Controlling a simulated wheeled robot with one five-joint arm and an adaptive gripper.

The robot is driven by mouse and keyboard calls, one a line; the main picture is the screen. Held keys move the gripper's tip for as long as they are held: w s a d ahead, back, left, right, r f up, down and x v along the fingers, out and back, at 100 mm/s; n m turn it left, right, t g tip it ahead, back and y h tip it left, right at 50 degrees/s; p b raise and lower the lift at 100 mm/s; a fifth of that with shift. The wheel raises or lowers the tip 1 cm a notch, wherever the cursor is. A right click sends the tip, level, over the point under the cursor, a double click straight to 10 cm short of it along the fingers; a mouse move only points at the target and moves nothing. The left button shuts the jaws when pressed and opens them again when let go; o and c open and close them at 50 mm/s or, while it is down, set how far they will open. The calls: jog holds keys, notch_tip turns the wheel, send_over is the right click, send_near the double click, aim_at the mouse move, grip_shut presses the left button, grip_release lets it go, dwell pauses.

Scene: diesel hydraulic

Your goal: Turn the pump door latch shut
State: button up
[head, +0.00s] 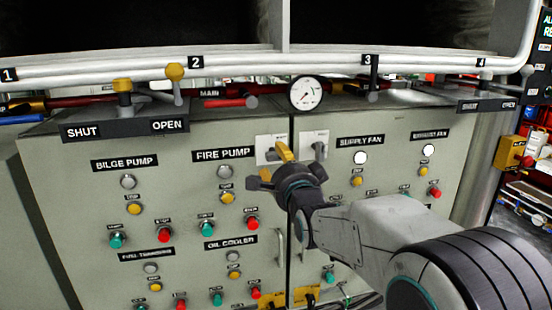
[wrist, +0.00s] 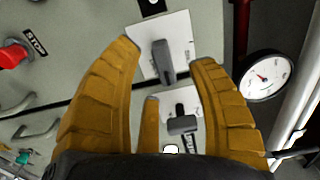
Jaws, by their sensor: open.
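The pump door latch is a grey handle (wrist: 163,62) on a white plate (head: 264,148) at the upper right corner of the FIRE PUMP door. In the head view my gripper mostly covers this handle; in the wrist view it lies crosswise to the door seam. My gripper (head: 281,158) is open in front of the plate. In the wrist view its yellow fingers (wrist: 166,54) frame the handle, one on each side. Contact cannot be told. A second latch (head: 320,150) on the right door has its handle along the seam.
A round gauge (head: 306,93) and white pipes (head: 230,65) run above the cabinet. Labelled buttons and lamps cover both doors, including a red STOP button (wrist: 13,55). A door pull (head: 281,248) stands below my gripper. Valve handles (head: 175,82) stand along the top.

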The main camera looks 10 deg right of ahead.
aim_at(276, 160)
jog(key=shift+w, duration=1.7)
jog(key=shift+o, duration=0.2)
grip_shut()
